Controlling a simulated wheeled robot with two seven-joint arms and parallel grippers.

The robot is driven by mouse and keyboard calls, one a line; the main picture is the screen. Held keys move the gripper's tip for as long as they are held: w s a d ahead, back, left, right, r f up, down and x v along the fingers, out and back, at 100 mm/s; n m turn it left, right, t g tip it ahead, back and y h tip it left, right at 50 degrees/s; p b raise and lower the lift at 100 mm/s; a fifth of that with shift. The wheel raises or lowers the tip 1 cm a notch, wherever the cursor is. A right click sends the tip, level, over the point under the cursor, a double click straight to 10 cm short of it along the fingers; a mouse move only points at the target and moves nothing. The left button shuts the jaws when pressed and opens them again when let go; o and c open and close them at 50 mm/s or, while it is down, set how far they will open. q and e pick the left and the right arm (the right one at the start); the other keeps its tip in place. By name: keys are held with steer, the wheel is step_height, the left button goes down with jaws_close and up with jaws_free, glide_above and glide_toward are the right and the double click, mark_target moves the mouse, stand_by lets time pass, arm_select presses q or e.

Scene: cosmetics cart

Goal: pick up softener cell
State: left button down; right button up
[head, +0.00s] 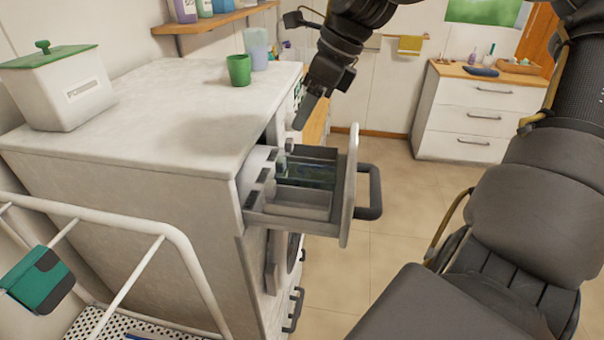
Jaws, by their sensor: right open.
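A detergent drawer (342,215) is pulled out from the white washing machine (150,120), with a dark handle (372,192) on its front. Inside it are a blue-green compartment (308,172), a light grey tray (298,203) nearer me and a darker section behind. Which one is the softener cell has no readable marking. My right gripper (305,112) is open and empty, pointing down above and behind the drawer, apart from it. Its jaws show nearly edge-on. My left gripper is not in view.
On the machine's top stand a white box with a green lid (62,88), a green cup (239,70) and a pale cup (258,50). A white rack (180,240) stands at lower left. Floor right of the drawer is clear up to a white cabinet (480,110).

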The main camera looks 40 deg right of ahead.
steer(key=p, duration=0.1)
glide_above(285, 160)
steer(key=s+d, duration=0.1)
steer(key=s, duration=0.1)
steer(key=shift+f, duration=2.9)
steer(key=shift+p+x, duration=1)
steer(key=shift+x, duration=1.3)
steer(key=shift+d, duration=0.15)
jaws_close()
